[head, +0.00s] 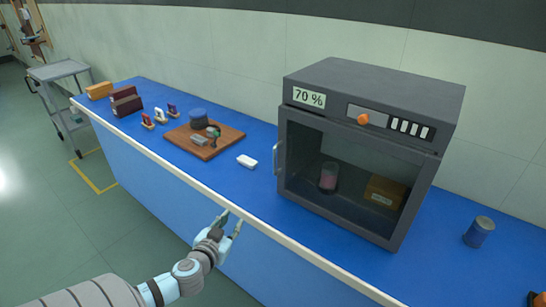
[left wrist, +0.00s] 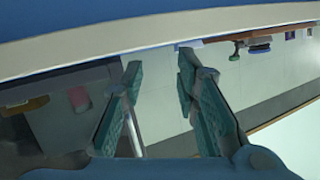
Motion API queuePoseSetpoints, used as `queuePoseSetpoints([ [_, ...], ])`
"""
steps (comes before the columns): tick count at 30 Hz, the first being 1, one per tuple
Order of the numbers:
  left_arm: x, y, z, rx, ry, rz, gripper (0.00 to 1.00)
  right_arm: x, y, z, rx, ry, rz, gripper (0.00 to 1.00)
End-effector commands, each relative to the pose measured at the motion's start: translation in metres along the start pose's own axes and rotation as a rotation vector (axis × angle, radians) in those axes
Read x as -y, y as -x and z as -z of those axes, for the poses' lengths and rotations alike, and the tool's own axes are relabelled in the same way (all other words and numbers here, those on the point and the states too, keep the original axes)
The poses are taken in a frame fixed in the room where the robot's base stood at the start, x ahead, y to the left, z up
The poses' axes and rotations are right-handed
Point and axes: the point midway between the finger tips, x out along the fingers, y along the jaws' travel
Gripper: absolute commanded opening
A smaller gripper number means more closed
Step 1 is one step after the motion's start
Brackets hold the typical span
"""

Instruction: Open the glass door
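The glass door (head: 330,195) is the front of a dark grey cabinet (head: 375,85) on the blue bench, and it looks shut. A pale upright handle (head: 277,158) sits at the door's left edge. Through the glass I see a beaker with pink content (head: 328,178) and a brown box (head: 384,192). My left gripper (head: 232,222) is at the bench's front edge, left of and below the handle, apart from it. In the left wrist view its two fingers (left wrist: 158,75) are spread with nothing between them. My right gripper is not in view.
The blue bench (head: 225,182) has a pale front edge. A wooden board with small items (head: 205,148) and a small white object (head: 246,161) lie left of the cabinet. A blue can (head: 478,232) stands to its right. A grey cart (head: 60,72) is at far left.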

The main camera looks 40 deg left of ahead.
Motion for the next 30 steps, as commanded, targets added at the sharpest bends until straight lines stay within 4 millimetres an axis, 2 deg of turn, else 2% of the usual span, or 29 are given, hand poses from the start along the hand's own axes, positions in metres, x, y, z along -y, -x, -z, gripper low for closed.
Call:
queuePoseSetpoints([
  [1,-0.009,0.011,0.052,-0.105,0.037,-0.036,0.28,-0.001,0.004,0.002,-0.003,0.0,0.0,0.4],
  [3,-0.021,0.028,0.106,-0.225,0.102,-0.086,0.28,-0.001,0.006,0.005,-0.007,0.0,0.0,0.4],
  [6,-0.032,0.042,0.144,-0.309,0.157,-0.132,0.28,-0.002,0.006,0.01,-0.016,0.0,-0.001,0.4],
  [8,-0.034,0.04,0.152,-0.325,0.169,-0.139,0.28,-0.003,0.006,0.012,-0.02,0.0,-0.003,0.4],
  [11,-0.036,0.024,0.158,-0.327,0.174,-0.139,0.28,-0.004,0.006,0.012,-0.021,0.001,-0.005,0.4],
  [18,-0.044,-0.041,0.184,-0.324,0.179,-0.14,0.28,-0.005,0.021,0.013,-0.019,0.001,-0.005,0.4],
  [21,-0.047,-0.063,0.191,-0.323,0.177,-0.142,0.28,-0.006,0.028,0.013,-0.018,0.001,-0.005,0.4],
  [25,-0.05,-0.082,0.196,-0.322,0.174,-0.142,0.28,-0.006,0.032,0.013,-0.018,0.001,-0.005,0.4],
  [30,-0.051,-0.09,0.196,-0.322,0.171,-0.144,0.28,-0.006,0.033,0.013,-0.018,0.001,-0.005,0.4],
])
